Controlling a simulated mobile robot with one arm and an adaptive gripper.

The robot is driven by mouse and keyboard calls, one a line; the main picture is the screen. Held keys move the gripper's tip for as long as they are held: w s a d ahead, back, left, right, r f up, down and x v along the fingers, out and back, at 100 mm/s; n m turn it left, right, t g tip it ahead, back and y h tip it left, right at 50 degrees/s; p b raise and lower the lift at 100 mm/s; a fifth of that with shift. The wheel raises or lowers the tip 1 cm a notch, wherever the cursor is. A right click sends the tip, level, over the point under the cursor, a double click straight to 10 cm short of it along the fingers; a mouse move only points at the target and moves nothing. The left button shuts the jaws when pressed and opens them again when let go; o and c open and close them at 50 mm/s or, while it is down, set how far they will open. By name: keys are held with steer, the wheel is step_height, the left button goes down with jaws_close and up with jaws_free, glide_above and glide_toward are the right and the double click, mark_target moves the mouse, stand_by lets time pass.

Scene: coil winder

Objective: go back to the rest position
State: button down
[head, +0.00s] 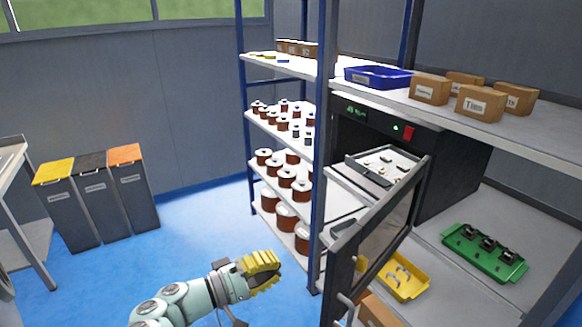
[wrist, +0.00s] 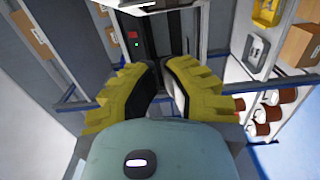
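My gripper (head: 263,270) is at the bottom middle of the head view, above the blue floor and left of the open oven door. Its yellow ribbed fingers lie close together. In the wrist view the two fingers of my gripper (wrist: 160,82) come together with at most a narrow gap, and nothing shows between them. The gripper is apart from the shelves and the door.
The black oven (head: 455,165) stands with its door (head: 385,235) swung out. Its tray (head: 365,175) holds small parts. A spool rack (head: 282,150), yellow tray (head: 405,290), green tray (head: 485,252), blue bin (head: 378,77) and cartons (head: 480,103) are right. Grey bins (head: 100,205) stand left; floor between is clear.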

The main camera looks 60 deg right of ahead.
steer(key=b+v, duration=0.1)
steer(key=v, duration=0.4)
steer(key=shift+a, duration=0.35)
